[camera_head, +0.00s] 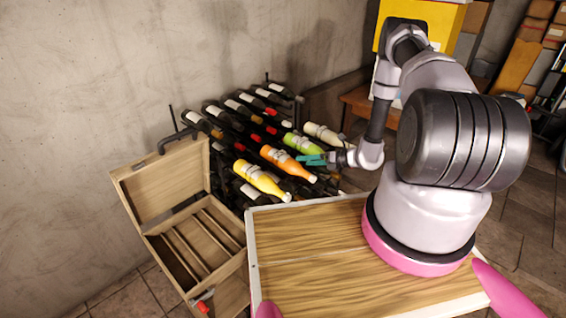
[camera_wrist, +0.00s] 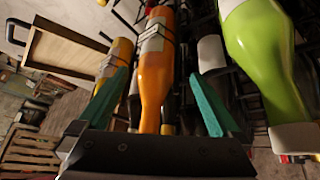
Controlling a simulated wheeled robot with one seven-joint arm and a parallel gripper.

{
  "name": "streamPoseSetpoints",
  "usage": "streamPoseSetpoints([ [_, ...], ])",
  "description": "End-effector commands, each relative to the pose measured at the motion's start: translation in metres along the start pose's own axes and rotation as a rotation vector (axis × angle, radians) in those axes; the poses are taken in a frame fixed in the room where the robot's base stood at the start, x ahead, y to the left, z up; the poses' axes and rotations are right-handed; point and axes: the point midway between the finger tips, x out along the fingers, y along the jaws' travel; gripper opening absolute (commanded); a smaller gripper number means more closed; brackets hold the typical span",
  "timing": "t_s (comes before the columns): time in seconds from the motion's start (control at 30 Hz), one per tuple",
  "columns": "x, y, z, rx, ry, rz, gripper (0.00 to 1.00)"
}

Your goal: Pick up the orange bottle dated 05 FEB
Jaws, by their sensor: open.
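The orange bottle (camera_head: 285,160) lies tilted on the wine rack, neck toward the front. In the wrist view the orange bottle (camera_wrist: 155,75) runs down the middle between my fingers. Its pale label shows at the top, but I cannot read a date. My gripper (camera_head: 313,160) is open, its teal fingers beside the orange bottle's neck end, right of it in the head view. In the wrist view my gripper (camera_wrist: 158,76) has one finger on each side of the bottle in the picture, with gaps visible. I cannot tell the depth between them.
A green bottle (camera_head: 305,145) lies close to the right and a yellow bottle (camera_head: 262,181) to the left. A cream bottle (camera_head: 324,133) and several dark bottles fill the rack. An open wooden case (camera_head: 160,180) stands at left. A wooden tabletop (camera_head: 310,260) is in front.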

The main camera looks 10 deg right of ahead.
Motion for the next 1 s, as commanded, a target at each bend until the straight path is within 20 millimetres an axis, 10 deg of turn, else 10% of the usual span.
streamPoseSetpoints([
  [0.7, 0.056, 0.004, 0.000, -0.001, 0.000, 0.000, 1.00],
  [1.0, 0.056, 0.004, 0.000, -0.001, 0.000, 0.000, 0.00],
])
